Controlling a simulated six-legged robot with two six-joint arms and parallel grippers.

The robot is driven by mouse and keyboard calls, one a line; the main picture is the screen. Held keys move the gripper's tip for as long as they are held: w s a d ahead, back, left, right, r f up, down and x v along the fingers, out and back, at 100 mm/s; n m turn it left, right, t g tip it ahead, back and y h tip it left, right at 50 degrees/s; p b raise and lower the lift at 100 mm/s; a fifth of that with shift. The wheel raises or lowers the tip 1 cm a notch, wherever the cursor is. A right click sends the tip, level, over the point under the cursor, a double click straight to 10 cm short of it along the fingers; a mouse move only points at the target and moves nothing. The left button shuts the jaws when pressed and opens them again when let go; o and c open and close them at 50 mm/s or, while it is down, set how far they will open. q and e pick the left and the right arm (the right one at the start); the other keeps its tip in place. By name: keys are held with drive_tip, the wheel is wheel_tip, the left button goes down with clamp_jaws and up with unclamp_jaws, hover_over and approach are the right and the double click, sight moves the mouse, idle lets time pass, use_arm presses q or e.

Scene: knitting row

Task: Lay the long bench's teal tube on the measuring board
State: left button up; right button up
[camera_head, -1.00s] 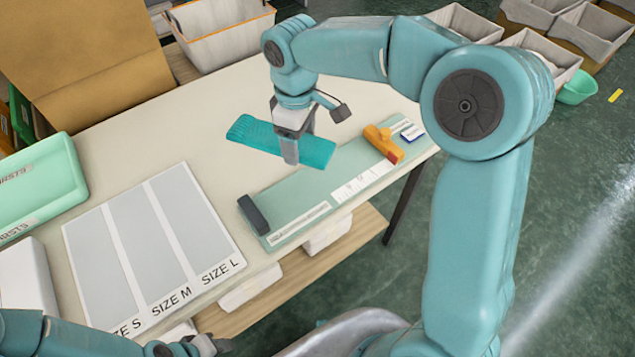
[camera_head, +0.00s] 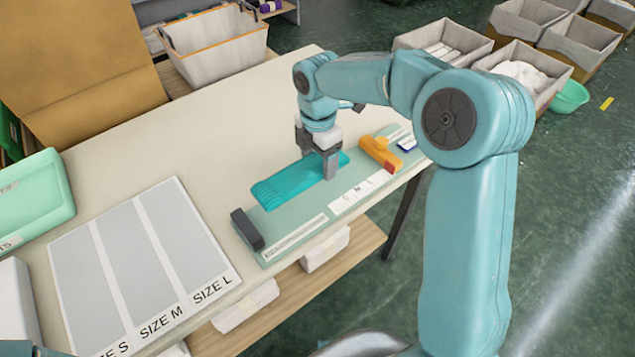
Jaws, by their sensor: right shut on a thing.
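The teal tube (camera_head: 290,185) is a flat knitted piece lying along the pale green measuring board (camera_head: 285,222) on the bench. Its ribbed left end is near the board's dark end block (camera_head: 247,229). My right gripper (camera_head: 328,176) points down and is shut on the tube near its right end. The tube looks over the board's surface; I cannot tell whether it touches all along. An orange slider (camera_head: 380,153) sits on the board to the right of the gripper. Of my left arm only a sliver shows at the bottom left; its gripper is out of view.
A size mat (camera_head: 137,243) with three grey strips lies left of the board. A green tray (camera_head: 32,203) stands at the far left. A white bin (camera_head: 215,45) is behind the bench (camera_head: 235,110). Grey bins stand on the floor at the back right.

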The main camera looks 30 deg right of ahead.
sight(317, 162)
wheel_tip(317, 162, down, 8)
drive_tip(key=shift+w+f, duration=0.1)
drive_tip(key=shift+f, duration=0.15)
drive_tip(key=shift+a+r, duration=0.1)
drive_tip(key=o, duration=1)
drive_tip(key=shift+f, duration=0.2)
drive_tip(key=shift+r, duration=0.15)
wheel_tip(317, 162, up, 12)
drive_tip(key=shift+r, duration=0.1)
